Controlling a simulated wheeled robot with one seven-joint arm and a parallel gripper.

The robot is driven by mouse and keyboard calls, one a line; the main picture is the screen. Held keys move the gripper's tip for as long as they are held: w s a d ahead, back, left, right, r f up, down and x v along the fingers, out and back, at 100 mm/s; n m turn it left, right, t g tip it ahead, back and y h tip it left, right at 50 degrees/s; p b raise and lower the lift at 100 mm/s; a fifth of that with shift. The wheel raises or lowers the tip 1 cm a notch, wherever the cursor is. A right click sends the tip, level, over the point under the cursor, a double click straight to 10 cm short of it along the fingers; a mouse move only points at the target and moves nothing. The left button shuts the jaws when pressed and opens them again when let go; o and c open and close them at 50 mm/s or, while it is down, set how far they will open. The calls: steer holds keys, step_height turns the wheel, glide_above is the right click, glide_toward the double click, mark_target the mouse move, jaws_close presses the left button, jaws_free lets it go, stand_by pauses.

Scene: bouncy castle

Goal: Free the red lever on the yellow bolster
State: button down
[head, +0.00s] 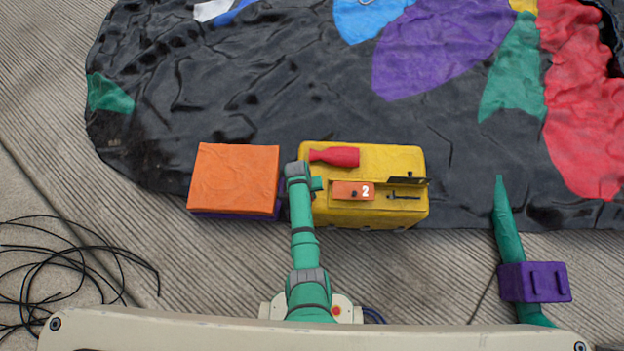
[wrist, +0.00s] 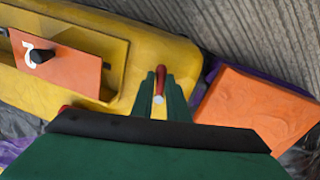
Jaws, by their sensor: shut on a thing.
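The yellow bolster (head: 400,160) lies across the black sheet's near edge; it also fills the left of the wrist view (wrist: 150,50). My gripper (head: 316,184) is at its left end. In the wrist view, my green fingers (wrist: 160,102) are shut on a thin red lever (wrist: 160,80) with a pale tip, close beside the bolster's edge. In the head view my arm hides this lever. An orange plate marked 2 (head: 347,190), with a dark knob, sits on the bolster's near side; it also shows in the wrist view (wrist: 70,70).
A red bottle-shaped piece (head: 334,157) lies on the bolster top. Dark metal parts (head: 405,180) sit right of the plate. An orange-topped block (head: 235,178) stands close left. Black cable (head: 60,270) lies left.

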steer(key=shift+a+m, duration=0.35)
steer(key=shift+m, duration=0.95)
steer(key=shift+a, duration=0.1)
steer(key=c, duration=1.7)
jaws_free()
steer(key=shift+c, duration=0.2)
step_height(320, 180, up, 11)
steer(key=a, duration=0.1)
steer(key=shift+a+f, duration=0.15)
steer(key=shift+a, duration=0.2)
